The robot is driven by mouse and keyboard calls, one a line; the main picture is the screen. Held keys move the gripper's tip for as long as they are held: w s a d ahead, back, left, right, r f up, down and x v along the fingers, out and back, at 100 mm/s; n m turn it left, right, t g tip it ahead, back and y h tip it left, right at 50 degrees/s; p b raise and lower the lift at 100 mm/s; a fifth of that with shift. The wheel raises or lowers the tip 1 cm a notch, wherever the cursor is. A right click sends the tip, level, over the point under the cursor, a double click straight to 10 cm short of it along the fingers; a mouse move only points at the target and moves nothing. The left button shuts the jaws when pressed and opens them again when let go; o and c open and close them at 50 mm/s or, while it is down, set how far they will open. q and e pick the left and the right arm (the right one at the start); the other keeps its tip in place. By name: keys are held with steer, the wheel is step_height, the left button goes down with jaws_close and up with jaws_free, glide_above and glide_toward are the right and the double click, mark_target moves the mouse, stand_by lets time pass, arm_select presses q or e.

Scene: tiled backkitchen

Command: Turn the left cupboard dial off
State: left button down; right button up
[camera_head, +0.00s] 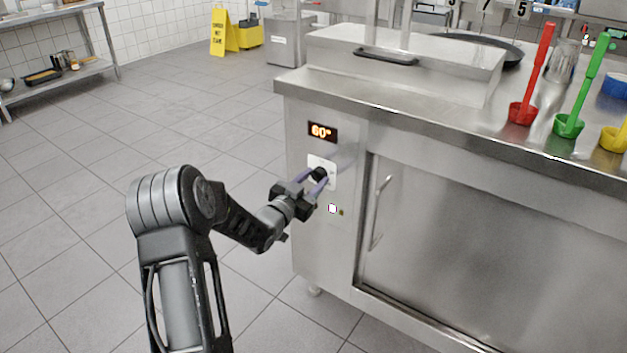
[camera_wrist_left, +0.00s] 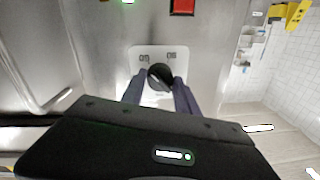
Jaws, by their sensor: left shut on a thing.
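The dial is a round black knob on a white plate (camera_head: 329,164) on the steel cupboard's left front panel, below an orange display (camera_head: 322,132) that reads about 60°. My left gripper (camera_head: 322,180) reaches the dial from the left, with its fingers shut on the knob. In the left wrist view the black knob (camera_wrist_left: 160,77) sits between the two fingertips of my left gripper (camera_wrist_left: 161,86), in front of the white plate (camera_wrist_left: 150,54) with small markings. The knob is partly hidden by the fingers in the head view. My right gripper is not in view.
The cupboard door (camera_head: 480,245) with a vertical handle (camera_head: 380,212) is right of the dial. Red (camera_head: 522,112) and green (camera_head: 568,125) ladles stand on the counter (camera_head: 450,128) above. Tiled floor (camera_head: 100,190) to the left is clear. A yellow floor sign (camera_head: 218,32) stands farther back.

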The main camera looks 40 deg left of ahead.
arm_select(q)
steer(key=n, duration=0.3)
steer(key=n+p, duration=0.1)
steer(key=n, duration=0.2)
steer(key=shift+r, duration=0.1)
steer(key=n+p, duration=0.1)
steer(key=n, duration=0.1)
steer(key=shift+n+g, duration=0.3)
steer(key=n+p, duration=0.2)
steer(key=n, duration=0.1)
steer(key=shift+a+h, duration=0.1)
steer(key=shift+h, duration=0.2)
steer(key=n+p, duration=0.2)
steer(key=n, duration=0.2)
steer(key=shift+n+h+p, duration=0.3)
steer(key=shift+p, duration=0.05)
steer(key=n+p, duration=0.1)
steer(key=n, duration=0.2)
steer(key=shift+p, duration=0.4)
steer(key=n+p, duration=0.1)
steer(key=n, duration=0.2)
steer(key=shift+a+n+h, duration=0.1)
steer(key=shift+n+h, duration=0.3)
steer(key=shift+n+p, duration=0.65)
steer(key=shift+n, duration=0.85)
